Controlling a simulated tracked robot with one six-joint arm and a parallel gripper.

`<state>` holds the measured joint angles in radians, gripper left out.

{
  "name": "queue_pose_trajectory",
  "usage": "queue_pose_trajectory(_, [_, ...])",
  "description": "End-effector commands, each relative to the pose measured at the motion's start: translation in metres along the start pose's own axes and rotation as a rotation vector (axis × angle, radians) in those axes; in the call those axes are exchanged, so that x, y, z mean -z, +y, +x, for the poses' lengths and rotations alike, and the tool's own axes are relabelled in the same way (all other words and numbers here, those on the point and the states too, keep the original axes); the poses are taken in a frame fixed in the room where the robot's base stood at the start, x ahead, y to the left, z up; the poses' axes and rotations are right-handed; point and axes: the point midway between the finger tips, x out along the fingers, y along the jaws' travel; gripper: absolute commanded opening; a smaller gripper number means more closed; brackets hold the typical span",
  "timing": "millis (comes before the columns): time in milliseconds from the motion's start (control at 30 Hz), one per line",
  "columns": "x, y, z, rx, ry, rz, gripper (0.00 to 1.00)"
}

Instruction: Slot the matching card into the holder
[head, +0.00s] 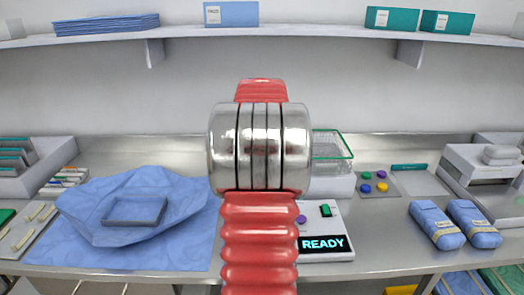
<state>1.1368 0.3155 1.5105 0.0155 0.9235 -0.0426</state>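My red-sleeved arm with a large silver joint rises through the middle of the view; my gripper is not visible. I cannot tell for certain which thing is the matching card or the holder. A white device (337,227) stands right of my arm, partly hidden by it. It has a lit READY display (322,244), a small dark green piece (325,210) on top and a purple round spot (301,219). Several thin card-like pieces (68,177) lie stacked at the left. A grey tile (380,187) bears blue, purple, green and yellow discs.
A blue drape (70,240) with a grey tray (135,211) covers the left bench. A wire basket (332,146) stands behind the device. Two blue wrapped packs (437,224) (474,223) and a white machine (480,175) are at right. A shelf (300,32) runs above.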

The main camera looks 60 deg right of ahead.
Motion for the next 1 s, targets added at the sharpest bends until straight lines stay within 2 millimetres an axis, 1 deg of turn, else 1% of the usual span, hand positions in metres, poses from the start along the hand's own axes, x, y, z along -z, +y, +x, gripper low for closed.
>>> queue_pose_trajectory(200, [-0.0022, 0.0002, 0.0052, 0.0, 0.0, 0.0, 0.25])
queue_pose_trajectory(533, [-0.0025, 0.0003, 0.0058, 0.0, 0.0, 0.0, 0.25])
queue_pose_trajectory(567, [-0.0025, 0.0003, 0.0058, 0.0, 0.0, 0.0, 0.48])
queue_pose_trajectory(833, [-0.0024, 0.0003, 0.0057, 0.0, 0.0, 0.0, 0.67])
queue_pose_trajectory(1000, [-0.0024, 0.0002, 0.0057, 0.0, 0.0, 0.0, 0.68])
